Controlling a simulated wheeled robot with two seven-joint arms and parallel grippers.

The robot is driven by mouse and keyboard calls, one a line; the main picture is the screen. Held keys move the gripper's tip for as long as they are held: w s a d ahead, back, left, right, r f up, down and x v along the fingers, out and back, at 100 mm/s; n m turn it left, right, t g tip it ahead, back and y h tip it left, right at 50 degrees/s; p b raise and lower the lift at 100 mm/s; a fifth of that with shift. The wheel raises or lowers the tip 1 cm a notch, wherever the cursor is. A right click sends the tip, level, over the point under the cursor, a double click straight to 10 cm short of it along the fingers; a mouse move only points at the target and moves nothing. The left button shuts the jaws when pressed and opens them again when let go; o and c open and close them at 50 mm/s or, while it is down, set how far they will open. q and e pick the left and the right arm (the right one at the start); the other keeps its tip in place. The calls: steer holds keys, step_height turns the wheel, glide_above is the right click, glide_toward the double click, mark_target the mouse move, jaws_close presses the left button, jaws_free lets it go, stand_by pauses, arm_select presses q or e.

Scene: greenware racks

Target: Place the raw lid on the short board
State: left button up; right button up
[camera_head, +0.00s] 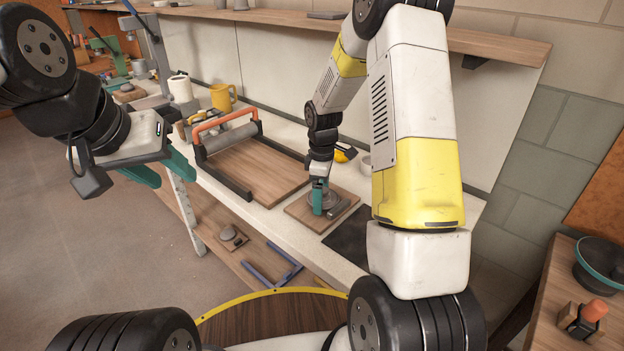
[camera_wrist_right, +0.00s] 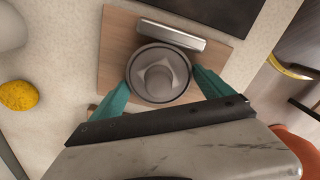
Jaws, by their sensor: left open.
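The raw lid (camera_wrist_right: 158,73) is a round grey disc with a raised knob, seen from above in the right wrist view. It is over or on a small wooden board (camera_wrist_right: 114,58), next to a grey bar (camera_wrist_right: 171,35); I cannot tell whether it rests on the board. In the head view the same board (camera_head: 301,211) lies on the counter. My right gripper (camera_wrist_right: 160,78) has its teal fingers against opposite sides of the lid's rim. It also shows in the head view (camera_head: 321,199), pointing down. My left gripper (camera_head: 165,176) is open and empty, in front of the counter.
A larger wooden board (camera_head: 262,172) with a roller (camera_head: 228,138) and an orange-handled frame lies left of the small board. A dark slab (camera_head: 350,240) lies to its right. A lower shelf holds a small board with a grey knobbed piece (camera_head: 228,233).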

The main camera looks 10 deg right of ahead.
steer(key=shift+o, duration=0.3)
step_height(320, 180, up, 11)
steer(key=s+r+m+t, duration=0.1)
steer(key=s+r+m, duration=0.2)
steer(key=s+r, duration=0.35)
steer(key=s+r+m+t+y, duration=0.1)
steer(key=s+r+m+t, duration=0.1)
steer(key=s+r+m, duration=0.3)
steer(key=s+a+r+m+t+y, duration=0.1)
steer(key=s+r+m+t, duration=0.2)
steer(key=s, duration=0.9)
steer(key=shift+s+a+r+m, duration=0.15)
steer(key=shift+s+r+m, duration=0.2)
steer(key=shift+r+m, duration=0.65)
